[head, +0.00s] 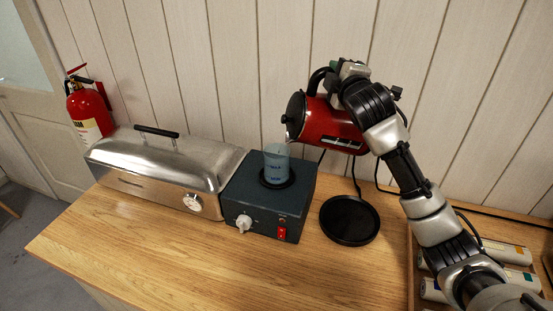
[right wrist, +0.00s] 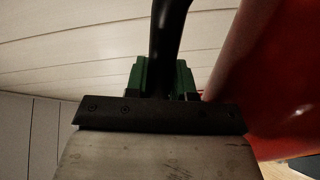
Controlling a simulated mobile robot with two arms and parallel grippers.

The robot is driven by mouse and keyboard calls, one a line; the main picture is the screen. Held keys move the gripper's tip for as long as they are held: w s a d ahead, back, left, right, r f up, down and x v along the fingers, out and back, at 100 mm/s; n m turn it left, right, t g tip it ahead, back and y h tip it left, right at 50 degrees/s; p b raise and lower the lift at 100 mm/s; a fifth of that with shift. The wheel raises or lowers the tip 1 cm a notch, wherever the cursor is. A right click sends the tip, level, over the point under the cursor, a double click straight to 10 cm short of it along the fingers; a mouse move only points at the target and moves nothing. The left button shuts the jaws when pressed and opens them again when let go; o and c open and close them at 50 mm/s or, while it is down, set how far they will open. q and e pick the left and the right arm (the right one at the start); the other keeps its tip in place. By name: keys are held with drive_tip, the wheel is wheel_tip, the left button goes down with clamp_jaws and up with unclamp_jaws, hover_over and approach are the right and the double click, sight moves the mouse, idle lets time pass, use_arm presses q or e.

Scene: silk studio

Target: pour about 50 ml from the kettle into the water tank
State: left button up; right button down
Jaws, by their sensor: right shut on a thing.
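The red kettle (head: 328,128) with a black lid and handle is held in the air, tilted far over with its spout side toward the left. My right gripper (head: 341,70) is shut on its black handle; the right wrist view shows the handle (right wrist: 168,40) between the green-padded fingers, with the red body (right wrist: 275,75) at the right. The water tank (head: 276,160), a small translucent bluish cup, stands upright on the dark box (head: 300,195), just left of and below the spout. I cannot make out a stream of water or the level in the tank. My left gripper is out of view.
A steel lidded steamer (head: 160,170) stands left of the dark box. The round black kettle base (head: 350,220) lies on the wooden table (head: 190,250) to the right. A tray with rolls (head: 490,255) is at the far right. A plank wall is close behind.

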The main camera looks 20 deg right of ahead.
drive_tip(key=shift+d+f+m, duration=0.15)
drive_tip(key=shift+d+m, duration=0.15)
drive_tip(key=shift+d, duration=0.45)
drive_tip(key=shift+s+d+f+m+b, duration=0.15)
drive_tip(key=shift+d+f+m+b, duration=0.15)
drive_tip(key=shift+d+f+m, duration=0.35)
drive_tip(key=shift+d+f, duration=0.2)
drive_tip(key=shift+d, duration=0.3)
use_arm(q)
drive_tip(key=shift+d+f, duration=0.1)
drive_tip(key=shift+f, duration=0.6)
use_arm(e)
drive_tip(key=shift+a, duration=0.2)
drive_tip(key=shift+d, duration=0.1)
